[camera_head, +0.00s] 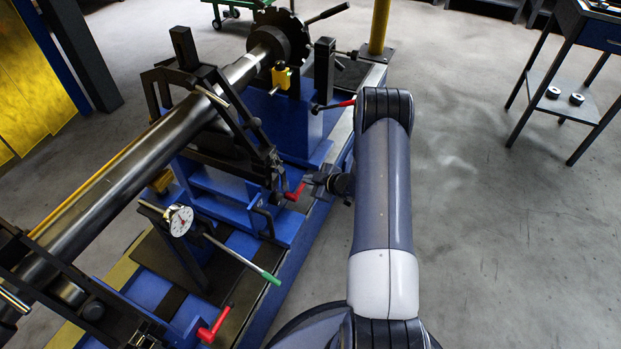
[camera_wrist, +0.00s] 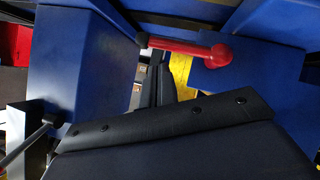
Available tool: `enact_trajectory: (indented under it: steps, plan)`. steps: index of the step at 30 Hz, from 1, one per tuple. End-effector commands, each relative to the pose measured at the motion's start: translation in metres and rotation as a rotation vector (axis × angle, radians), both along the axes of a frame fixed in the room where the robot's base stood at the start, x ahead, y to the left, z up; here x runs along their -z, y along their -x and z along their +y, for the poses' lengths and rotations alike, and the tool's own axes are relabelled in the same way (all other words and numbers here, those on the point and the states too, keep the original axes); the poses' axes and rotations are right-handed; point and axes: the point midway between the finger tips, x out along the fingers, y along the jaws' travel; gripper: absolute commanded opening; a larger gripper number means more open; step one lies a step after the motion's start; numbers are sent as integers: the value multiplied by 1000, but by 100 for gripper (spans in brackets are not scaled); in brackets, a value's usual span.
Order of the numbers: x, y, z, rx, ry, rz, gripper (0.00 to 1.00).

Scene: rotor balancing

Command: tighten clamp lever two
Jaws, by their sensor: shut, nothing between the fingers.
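A red clamp lever (camera_head: 294,192) sits low on the blue base of the middle support, just left of my gripper (camera_head: 310,181) in the head view. In the wrist view the red lever (camera_wrist: 188,46) lies nearly level, with its round end (camera_wrist: 218,55) at the right, against blue metal. My gripper (camera_wrist: 158,72) shows there as narrow dark fingers, shut and empty, pointing toward the lever. Whether they touch it I cannot tell. Two more red levers stand on the machine, one (camera_head: 338,105) farther back and one (camera_head: 212,330) at the front. No lever number is readable.
A long dark shaft (camera_head: 130,150) lies across the supports at the left. A dial gauge (camera_head: 179,221) and a green-tipped rod (camera_head: 265,275) stand nearer the front. A yellow post (camera_head: 379,28) rises behind. The floor right of my arm is clear up to a table (camera_head: 600,33).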

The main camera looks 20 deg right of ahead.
Motion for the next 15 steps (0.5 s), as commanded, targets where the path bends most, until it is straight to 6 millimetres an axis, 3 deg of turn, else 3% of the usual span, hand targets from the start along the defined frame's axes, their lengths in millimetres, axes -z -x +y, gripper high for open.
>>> enact_trajectory:
  steps: [15]
  plan:
    - [16,-2,-2,1,1,0,0]
